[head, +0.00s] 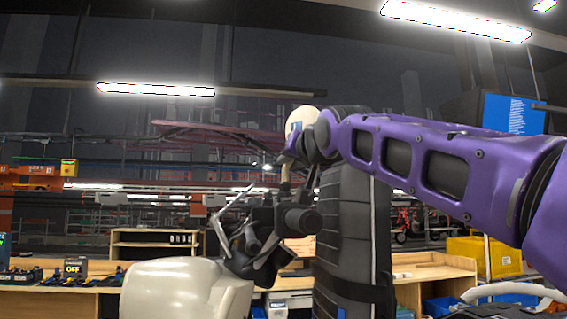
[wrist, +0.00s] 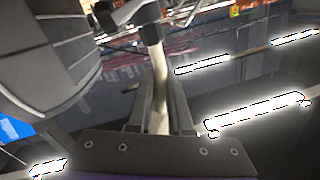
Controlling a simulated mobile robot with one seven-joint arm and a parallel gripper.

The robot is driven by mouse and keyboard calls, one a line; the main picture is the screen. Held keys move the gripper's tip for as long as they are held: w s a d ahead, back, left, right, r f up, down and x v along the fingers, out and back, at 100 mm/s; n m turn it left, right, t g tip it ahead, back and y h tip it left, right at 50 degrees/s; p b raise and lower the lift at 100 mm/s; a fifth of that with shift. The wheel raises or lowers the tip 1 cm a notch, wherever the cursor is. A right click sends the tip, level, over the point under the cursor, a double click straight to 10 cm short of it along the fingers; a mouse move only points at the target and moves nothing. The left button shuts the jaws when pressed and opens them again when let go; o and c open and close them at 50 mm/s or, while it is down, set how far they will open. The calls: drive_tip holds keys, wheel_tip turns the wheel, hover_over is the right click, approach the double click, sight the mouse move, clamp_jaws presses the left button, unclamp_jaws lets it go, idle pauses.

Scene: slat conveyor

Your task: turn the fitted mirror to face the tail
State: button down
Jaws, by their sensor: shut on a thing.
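The cream scooter body (head: 185,285) stands low at the left in the head view, with dark handlebar parts (head: 262,240) above it. A thin beige stem (head: 284,182) rises from them to my gripper (head: 292,148). A rounded cream piece (head: 303,118), apparently the mirror head, shows beside my wrist; which way its face points I cannot tell. In the wrist view my gripper (wrist: 158,105) is shut on the mirror's beige stem (wrist: 158,75), one finger on each side. The stem runs up to a dark mount (wrist: 130,14). Its other end is hidden by my palm.
A dark ribbed upright part, apparently the seat (head: 348,235), stands close to my wrist and fills the wrist view's left (wrist: 45,60). Wooden benches (head: 430,272) stand behind, with a yellow bin (head: 485,258) at right and an OFF sign (head: 75,268) at left.

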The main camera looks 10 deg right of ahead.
drive_tip(key=shift+a+f+m+h+b, duration=0.15)
drive_tip(key=shift+m+h+b, duration=0.4)
drive_tip(key=shift+b, duration=0.55)
drive_tip(key=shift+m+h+b, duration=0.35)
drive_tip(key=shift+h+b, duration=0.5)
drive_tip(key=shift+b, duration=0.05)
drive_tip(key=shift+a+m+h+b, duration=0.1)
drive_tip(key=shift+m+h+b, duration=0.45)
drive_tip(key=shift+b, duration=0.4)
drive_tip(key=shift+a+m+h+b, duration=0.1)
drive_tip(key=shift+m+h+b, duration=0.45)
drive_tip(key=shift+h, duration=0.5)
drive_tip(key=shift+a+m+g+h+b, duration=0.15)
drive_tip(key=shift+m+g+h+b, duration=0.25)
drive_tip(key=shift+m+h, duration=0.6)
drive_tip(key=c, duration=0.8)
unclamp_jaws()
drive_tip(key=shift+n, duration=0.3)
drive_tip(key=shift+o, duration=0.2)
